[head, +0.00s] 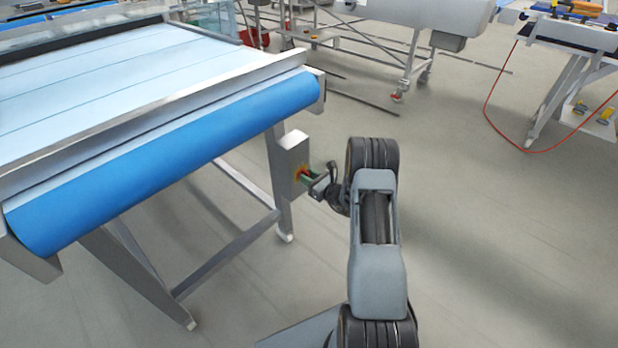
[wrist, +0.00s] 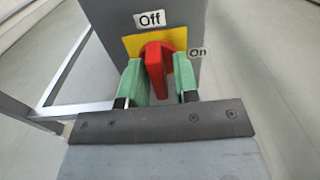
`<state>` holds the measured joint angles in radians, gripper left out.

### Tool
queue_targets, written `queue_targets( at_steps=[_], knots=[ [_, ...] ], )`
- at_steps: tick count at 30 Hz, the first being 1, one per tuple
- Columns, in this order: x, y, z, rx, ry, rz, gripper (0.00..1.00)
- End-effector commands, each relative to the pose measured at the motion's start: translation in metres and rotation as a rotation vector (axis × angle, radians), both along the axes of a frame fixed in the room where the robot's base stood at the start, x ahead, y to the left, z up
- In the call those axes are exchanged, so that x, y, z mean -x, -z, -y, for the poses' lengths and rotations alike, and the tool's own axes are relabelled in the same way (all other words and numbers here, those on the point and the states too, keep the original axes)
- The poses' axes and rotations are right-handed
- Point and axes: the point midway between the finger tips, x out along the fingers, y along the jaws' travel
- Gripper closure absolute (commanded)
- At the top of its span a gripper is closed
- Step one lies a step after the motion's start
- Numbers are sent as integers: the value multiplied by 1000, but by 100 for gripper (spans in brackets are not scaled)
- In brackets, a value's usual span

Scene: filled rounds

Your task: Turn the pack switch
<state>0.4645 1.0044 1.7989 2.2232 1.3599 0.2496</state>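The pack switch is a red knob (wrist: 155,62) on a yellow plate (wrist: 132,44), on a grey box (head: 284,165) at the conveyor's near right leg. An "Off" label (wrist: 149,19) is above the knob and an "On" label (wrist: 197,53) is to its right. The knob's grip stands roughly upright, in line with "Off". My gripper (wrist: 160,84) has its green fingers on either side of the grip. A gap shows at the right finger; contact at the left finger is unclear. In the head view my gripper (head: 317,181) is at the box's face, hiding most of the knob.
The conveyor (head: 170,150) with a blue belt end fills the left. Its frame leg (head: 225,245) runs below. Another machine (head: 410,30) and a table with a red cable (head: 520,150) stand at the back. Floor to the right is clear.

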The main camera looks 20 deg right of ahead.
Motion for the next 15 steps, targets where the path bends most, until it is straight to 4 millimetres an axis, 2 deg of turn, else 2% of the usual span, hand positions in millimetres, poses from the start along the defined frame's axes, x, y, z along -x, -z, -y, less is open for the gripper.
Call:
queue_targets(
  at_steps=[1, 3, 11, 15],
  knots=[
    [0, 0, -1, -1, -2, 0, 67],
    [0, 0, -1, -1, -3, 0, 61],
    [1, 0, -1, -2, -3, -1, 61],
    [12, -1, 5, -2, -1, -3, 61]
  ],
)
